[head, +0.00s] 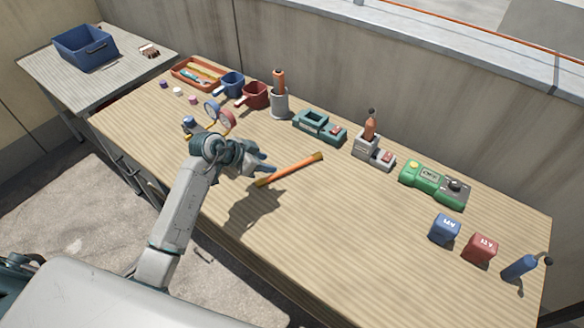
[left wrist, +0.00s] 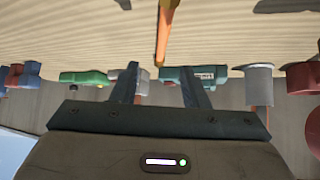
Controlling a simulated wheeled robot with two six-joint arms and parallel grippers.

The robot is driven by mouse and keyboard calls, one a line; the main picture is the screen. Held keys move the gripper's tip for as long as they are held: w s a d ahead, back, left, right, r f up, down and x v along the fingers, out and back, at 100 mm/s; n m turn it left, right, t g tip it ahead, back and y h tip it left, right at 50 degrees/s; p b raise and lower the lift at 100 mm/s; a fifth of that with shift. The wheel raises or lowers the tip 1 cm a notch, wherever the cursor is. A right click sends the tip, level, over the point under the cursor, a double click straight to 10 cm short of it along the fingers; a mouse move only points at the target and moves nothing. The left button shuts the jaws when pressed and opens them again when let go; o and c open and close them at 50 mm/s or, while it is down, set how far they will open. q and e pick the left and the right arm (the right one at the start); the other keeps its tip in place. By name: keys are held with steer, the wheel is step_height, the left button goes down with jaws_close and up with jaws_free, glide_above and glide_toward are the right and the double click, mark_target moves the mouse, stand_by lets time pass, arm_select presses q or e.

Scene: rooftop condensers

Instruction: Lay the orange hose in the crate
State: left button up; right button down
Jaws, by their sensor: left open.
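The orange hose (head: 290,169) is a short, straight piece lying on the wooden bench near its front middle. The blue crate (head: 84,48) stands on the side table at the far left. It looks empty as far as I can see inside. My right gripper is not in view.
An orange tray (head: 180,82) of tools, a blue cup (head: 231,84) and a red cup (head: 256,95) stand along the back left. A pressure gauge set (head: 219,117) is near my left wrist. A green meter (head: 430,182) stands at right.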

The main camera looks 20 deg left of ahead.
mark_target(287, 169)
arm_select(q)
steer(key=x, duration=0.5)
steer(key=shift+w+p, duration=0.1)
steer(key=shift+p, duration=0.2)
steer(key=p+x, duration=0.1)
steer(key=x, duration=0.3)
steer(key=shift+a+f, duration=0.15)
steer(key=shift+a, duration=0.05)
steer(key=shift+w+d+f, duration=0.25)
steer(key=shift+f, duration=0.25)
steer(key=shift+r, duration=0.1)
jaws_close()
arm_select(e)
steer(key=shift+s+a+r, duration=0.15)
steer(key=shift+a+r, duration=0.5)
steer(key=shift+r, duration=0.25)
